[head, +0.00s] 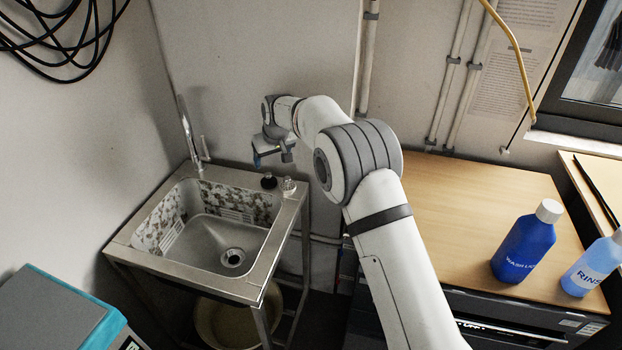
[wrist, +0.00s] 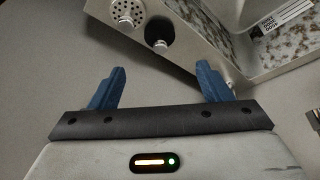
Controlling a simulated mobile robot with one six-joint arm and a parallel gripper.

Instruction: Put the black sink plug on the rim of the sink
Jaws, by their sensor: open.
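The black sink plug (head: 269,181) is on the back right part of the steel sink's rim (head: 288,217). It also shows in the wrist view as a dark round piece (wrist: 160,28) near the rim's edge. My gripper (head: 272,157) is above the back right corner of the sink, close to the plug. In the wrist view my gripper (wrist: 158,85) has its two blue fingers spread, with nothing between them. The plug lies beyond the fingertips, roughly in line with the gap. I cannot tell the exact height between them.
A silver perforated piece (head: 289,187) stands beside the plug on the rim. The tap (head: 193,140) rises at the sink's back. The basin's drain (head: 232,257) is uncovered. A wooden worktop (head: 470,200) with a blue bottle (head: 524,245) and a rinse bottle (head: 594,266) is at right.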

